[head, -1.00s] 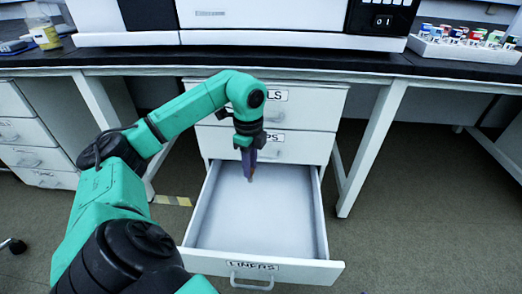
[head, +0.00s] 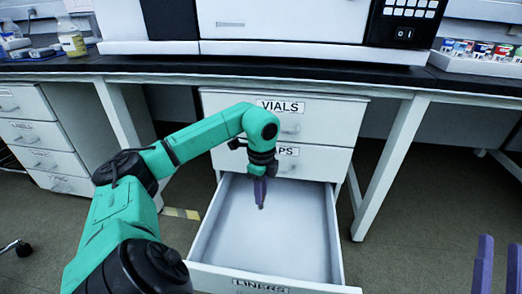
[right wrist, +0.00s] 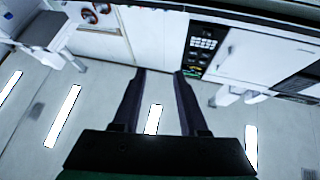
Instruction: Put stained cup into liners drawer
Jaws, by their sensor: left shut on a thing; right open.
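The liners drawer (head: 295,235) is pulled open in the head view. Its white inside looks empty and its LINERS label shows at the bottom edge. My left gripper (head: 261,200) points down over the back part of this drawer. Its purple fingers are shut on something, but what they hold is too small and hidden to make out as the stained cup. I cannot see a cup clearly elsewhere. My right gripper (head: 500,243) shows at the lower right corner, open. It also shows in the right wrist view (right wrist: 160,73), with nothing between its fingers.
The closed vials drawer (head: 325,118) and another closed drawer (head: 322,164) are above the open one. A dark bench top (head: 150,64) carries a white instrument (head: 290,18), a yellowish bottle (head: 72,40) and a rack of coloured vials (head: 480,66). Table legs (head: 388,165) flank the drawers.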

